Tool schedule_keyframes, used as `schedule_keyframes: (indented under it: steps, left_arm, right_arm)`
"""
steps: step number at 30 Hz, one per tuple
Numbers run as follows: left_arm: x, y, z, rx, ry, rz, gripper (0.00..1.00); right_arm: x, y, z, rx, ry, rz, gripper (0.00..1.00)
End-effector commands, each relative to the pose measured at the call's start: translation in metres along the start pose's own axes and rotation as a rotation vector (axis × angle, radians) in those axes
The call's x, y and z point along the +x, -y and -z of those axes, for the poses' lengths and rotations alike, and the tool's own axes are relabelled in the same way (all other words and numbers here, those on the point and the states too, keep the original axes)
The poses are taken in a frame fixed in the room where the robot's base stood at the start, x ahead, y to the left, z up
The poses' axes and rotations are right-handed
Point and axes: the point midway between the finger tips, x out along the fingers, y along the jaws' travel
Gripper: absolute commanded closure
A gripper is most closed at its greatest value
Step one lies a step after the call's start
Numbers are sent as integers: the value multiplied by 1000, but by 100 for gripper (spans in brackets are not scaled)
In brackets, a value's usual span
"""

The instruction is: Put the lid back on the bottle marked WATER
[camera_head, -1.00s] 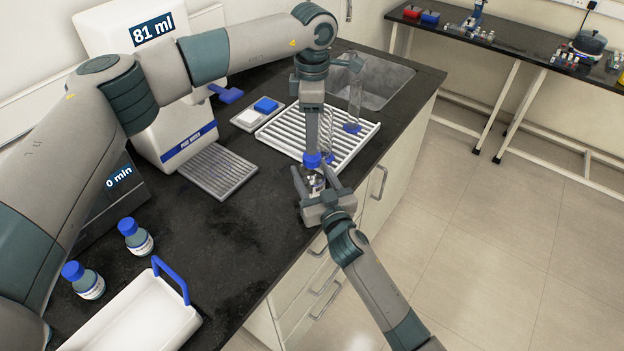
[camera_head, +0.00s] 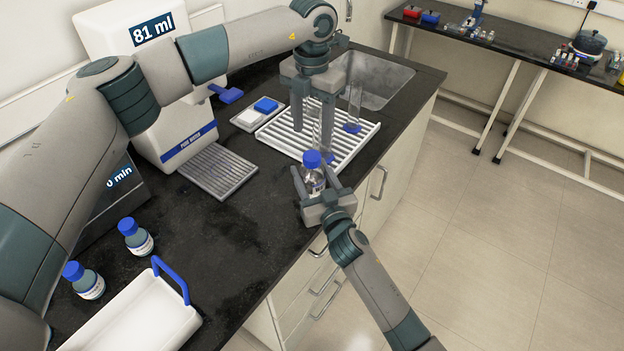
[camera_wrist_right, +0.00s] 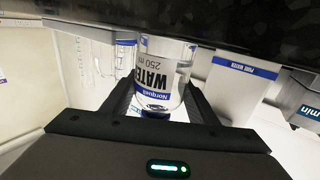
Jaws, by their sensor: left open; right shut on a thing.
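The WATER bottle (camera_head: 313,182) is a clear bottle held upright near the front edge of the bench. Its blue lid (camera_head: 312,159) sits on its neck; how tightly it is seated I cannot tell. My right gripper (camera_head: 312,184) is shut around the bottle's body. In the right wrist view the label reading WATER 250 ml shows on the bottle (camera_wrist_right: 165,72) between the fingers. My left gripper (camera_head: 313,132) is open and empty, fingers pointing down, just above and behind the lid and apart from it.
A white drying rack (camera_head: 275,137) with glassware lies behind, beside the sink (camera_head: 372,80). Two blue-capped bottles (camera_head: 136,237) (camera_head: 84,281) and a white tray with a blue handle (camera_head: 135,310) stand front left. A water dispenser (camera_head: 180,125) stands behind; the bench middle is clear.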

Motion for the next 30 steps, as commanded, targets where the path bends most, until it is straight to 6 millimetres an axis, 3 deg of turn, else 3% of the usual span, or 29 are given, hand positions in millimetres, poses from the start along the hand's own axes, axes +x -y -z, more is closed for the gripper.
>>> schedule_keyframes:
  steps: [11,30]
  left_arm:
    - [6,0,0,2,-1,0,49]
    - [74,0,0,2,-2,0,49]
  right_arm:
    - [0,0,-1,0,1,0,100]
    - [0,0,0,0,1,0,100]
